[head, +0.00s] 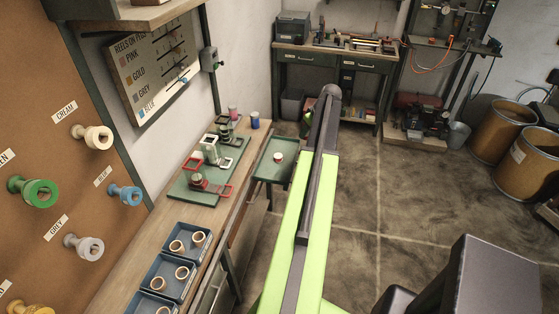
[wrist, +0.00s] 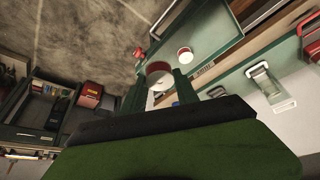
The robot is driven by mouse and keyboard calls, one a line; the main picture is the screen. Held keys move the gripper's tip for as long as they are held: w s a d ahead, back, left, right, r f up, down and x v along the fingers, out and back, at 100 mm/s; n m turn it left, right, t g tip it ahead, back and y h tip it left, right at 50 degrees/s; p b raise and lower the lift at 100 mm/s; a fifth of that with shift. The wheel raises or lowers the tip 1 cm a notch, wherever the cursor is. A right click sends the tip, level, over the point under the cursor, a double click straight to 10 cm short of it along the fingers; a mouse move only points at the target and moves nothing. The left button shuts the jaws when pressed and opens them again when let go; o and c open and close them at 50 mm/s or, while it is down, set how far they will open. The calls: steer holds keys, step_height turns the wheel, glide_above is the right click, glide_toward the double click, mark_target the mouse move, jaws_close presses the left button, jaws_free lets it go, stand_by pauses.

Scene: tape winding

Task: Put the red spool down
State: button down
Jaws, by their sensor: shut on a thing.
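In the wrist view my gripper (wrist: 157,84) has its two dark green fingers shut on the red spool (wrist: 158,68), which shows a pale end face and a dark red band between the fingertips. Beyond it is the green tray (wrist: 213,38), with a small pale-topped spool (wrist: 184,54) on it. The held spool appears above or beside the tray's edge; I cannot tell if it touches anything. In the head view the tray (head: 266,173) sticks out from the bench, and my arm hides the gripper and red spool.
The bench (head: 150,232) carries a green board (head: 181,188) with red, white and dark frames, and blue bins (head: 184,229) holding rings. A blue cup (head: 255,120) stands at its far end. A pegboard (head: 45,110) with spools is left. Open floor (head: 400,200) lies right.

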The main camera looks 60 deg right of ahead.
steer(key=s+a+f+b, duration=0.1)
steer(key=a+f+b, duration=0.3)
steer(key=a+f, duration=0.1)
steer(key=b, duration=0.7)
glide_toward(273, 167)
steer(key=shift+w+d+f+n, duration=0.3)
steer(key=shift+w+d+f, duration=0.15)
steer(key=shift+w+d, duration=0.15)
steer(key=shift+w+a, duration=0.2)
steer(key=shift+w, duration=0.25)
step_height(273, 167, down, 4)
steer(key=b, duration=0.4)
steer(key=shift+f, duration=0.2)
steer(key=shift+r, duration=0.2)
steer(key=shift+f, duration=0.1)
